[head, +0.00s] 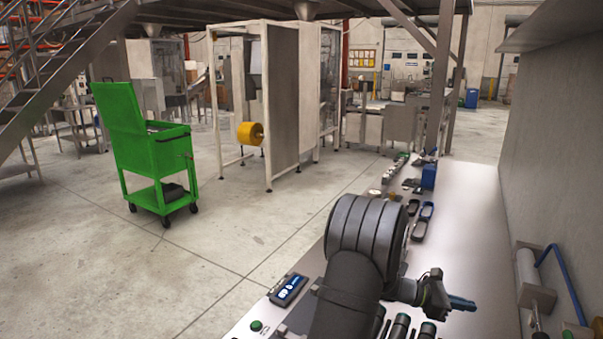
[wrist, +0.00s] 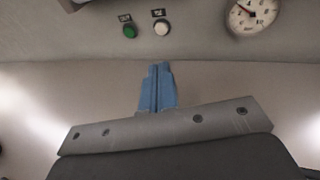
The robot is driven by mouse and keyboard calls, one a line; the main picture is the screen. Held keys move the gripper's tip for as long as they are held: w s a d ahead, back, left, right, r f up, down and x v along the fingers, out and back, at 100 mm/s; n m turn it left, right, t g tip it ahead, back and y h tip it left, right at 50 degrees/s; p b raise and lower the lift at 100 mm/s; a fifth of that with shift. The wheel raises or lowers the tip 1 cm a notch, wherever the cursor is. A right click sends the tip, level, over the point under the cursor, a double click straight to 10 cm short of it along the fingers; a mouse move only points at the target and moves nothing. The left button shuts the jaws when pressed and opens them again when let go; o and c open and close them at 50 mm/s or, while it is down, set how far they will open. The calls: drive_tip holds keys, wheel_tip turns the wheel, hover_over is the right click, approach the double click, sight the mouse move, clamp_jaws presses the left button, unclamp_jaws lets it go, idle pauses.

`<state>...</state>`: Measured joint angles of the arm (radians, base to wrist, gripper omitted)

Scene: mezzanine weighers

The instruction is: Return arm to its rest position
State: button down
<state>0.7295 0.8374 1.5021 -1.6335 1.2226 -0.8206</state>
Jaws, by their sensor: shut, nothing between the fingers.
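My gripper (head: 462,303) is at the lower right in the head view, above the bench and pointing right. In the wrist view my gripper (wrist: 157,88) shows as two blue fingers pressed together with nothing between them. My dark arm fills the lower middle of the head view and hides part of the bench.
A metal bench (head: 470,220) runs along the right, with several small items and a blue box (head: 429,176) at its far end. A grey wall (head: 553,150) borders it. A green cart (head: 150,150) stands on the open floor. The wrist view shows a dial gauge (wrist: 252,14) and a green button (wrist: 130,31).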

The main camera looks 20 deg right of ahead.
drive_tip(key=shift+m+y, duration=0.4)
drive_tip(key=shift+m, duration=0.1)
drive_tip(key=shift+a+r, duration=0.3)
drive_tip(key=shift+a, duration=0.3)
drive_tip(key=shift+a+r, duration=0.3)
drive_tip(key=shift+a, duration=0.35)
drive_tip(key=shift+a+r, duration=0.3)
drive_tip(key=shift+a, duration=0.3)
